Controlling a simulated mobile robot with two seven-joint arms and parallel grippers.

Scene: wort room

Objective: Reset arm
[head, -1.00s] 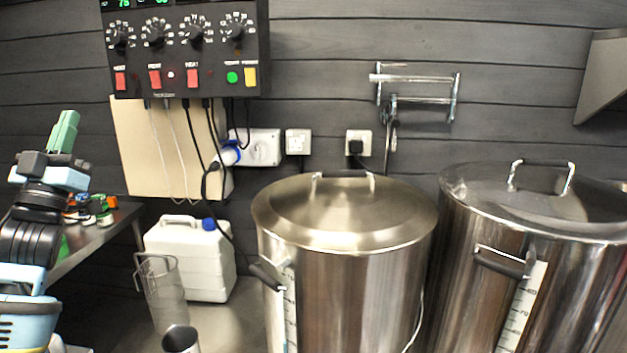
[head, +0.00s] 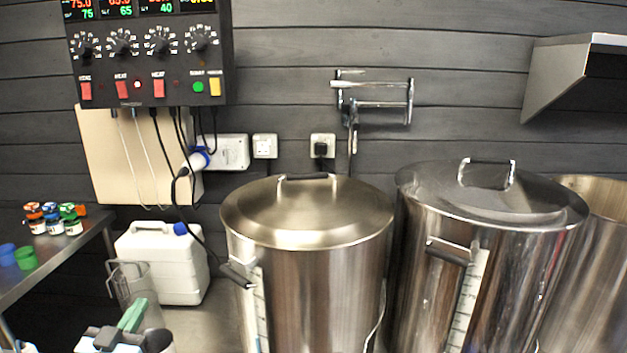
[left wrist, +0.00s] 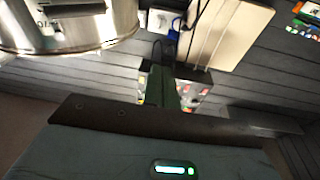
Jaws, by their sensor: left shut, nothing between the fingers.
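My left gripper (head: 135,312) shows at the bottom left of the head view, with its green fingers pointing up. The fingers are together and hold nothing. In the left wrist view the green fingers (left wrist: 164,88) are also closed, in front of the control panel on the wall. The gripper is low, in front of the clear jug (head: 128,284) and left of the first steel kettle (head: 308,290). It partly hides the jug. My right gripper is in neither view.
Two lidded kettles stand side by side, the second (head: 415,285) at the right, with an open pot (head: 590,260) beyond. A white canister (head: 165,262) stands behind the jug. A side table (head: 70,248) holds small jars. The control panel (head: 150,70) hangs on the wall.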

